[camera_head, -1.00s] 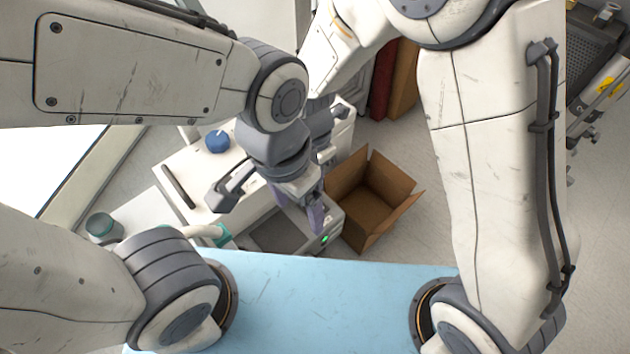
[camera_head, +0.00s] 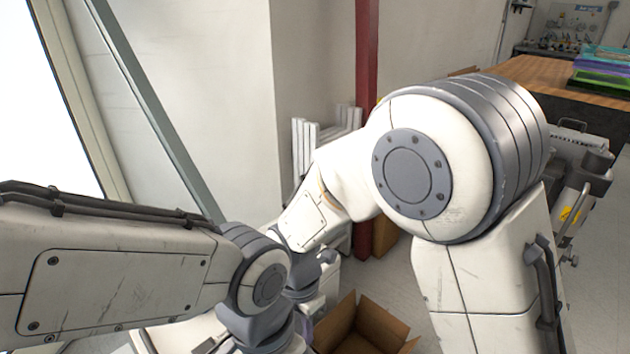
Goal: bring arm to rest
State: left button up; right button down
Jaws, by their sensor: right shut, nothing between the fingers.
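My right arm comes in from the right, bends at a large grey-and-white joint and reaches down towards the middle. Its gripper (camera_head: 312,274) is shut and empty, partly hidden behind my left wrist. My left arm comes in from the left, low in the view. Its wrist is at the bottom middle, and its gripper is mostly cut off by the lower edge, so its fingers cannot be judged.
An open cardboard box (camera_head: 362,328) stands on the floor at the bottom middle. A red post (camera_head: 366,60) and white panels (camera_head: 310,140) stand behind my right arm. A wooden-topped bench (camera_head: 545,75) with coloured trays (camera_head: 603,72) is at the far right.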

jog(key=s+d+r+m+y, duration=0.1)
jog(key=s+d+r+m, duration=0.35)
jog(key=s+m, duration=0.4)
jog(key=s+d+r+m+y, duration=0.1)
jog(key=s+d+r+m, duration=0.35)
jog(key=m, duration=0.75)
notch_tip(320, 180, up, 34)
jog(key=a+p, duration=0.1)
jog(key=p, duration=3.1)
jog(key=shift+a+t+p, duration=0.3)
jog(key=shift+a+p, duration=0.05)
jog(key=shift+p, duration=0.05)
